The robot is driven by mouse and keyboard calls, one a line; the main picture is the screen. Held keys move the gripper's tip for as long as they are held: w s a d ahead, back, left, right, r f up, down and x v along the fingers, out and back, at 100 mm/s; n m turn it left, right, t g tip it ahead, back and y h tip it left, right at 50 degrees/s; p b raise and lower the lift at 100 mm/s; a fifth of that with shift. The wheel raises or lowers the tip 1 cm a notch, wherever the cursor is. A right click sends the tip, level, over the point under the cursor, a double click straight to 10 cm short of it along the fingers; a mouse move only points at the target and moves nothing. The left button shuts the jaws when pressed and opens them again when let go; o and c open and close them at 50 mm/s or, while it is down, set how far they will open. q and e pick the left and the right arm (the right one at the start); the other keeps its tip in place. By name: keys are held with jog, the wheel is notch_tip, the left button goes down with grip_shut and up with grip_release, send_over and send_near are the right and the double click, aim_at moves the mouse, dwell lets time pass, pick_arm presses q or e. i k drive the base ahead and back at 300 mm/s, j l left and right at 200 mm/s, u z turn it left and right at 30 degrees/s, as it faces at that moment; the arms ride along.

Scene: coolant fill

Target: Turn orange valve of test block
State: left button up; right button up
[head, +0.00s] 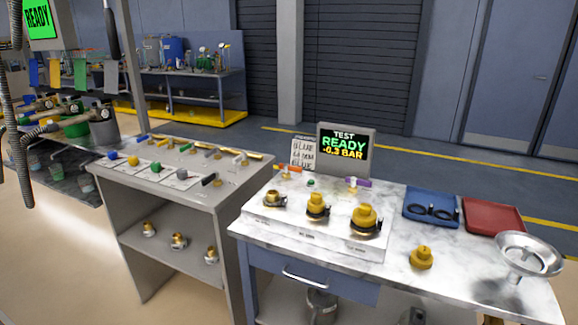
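The white test block (300,234) sits on the marble-topped table, with several brass fittings along its top. The valve with the orange handle (291,169) is at the block's back left, its handle lying roughly sideways in the picture. A valve with a purple handle (358,183) is at the back right, and a small green button (311,183) lies between them. The test display (344,145) behind the block reads TEST READY, -0.3 BAR. Neither of my grippers shows in the head view.
A blue tray (415,218) with dark rings, a red tray (494,230), a metal dish (528,255) and a loose brass fitting (421,258) are on the right. A grey bench (135,176) with coloured-handled valves stands left. A paper card (303,153) stands beside the display.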

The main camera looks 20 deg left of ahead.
aim_at(285, 167)
jog(key=i+l, duration=0.2)
jog(key=i, duration=0.25)
jog(key=i+l, duration=0.2)
jog(key=i, duration=0.2)
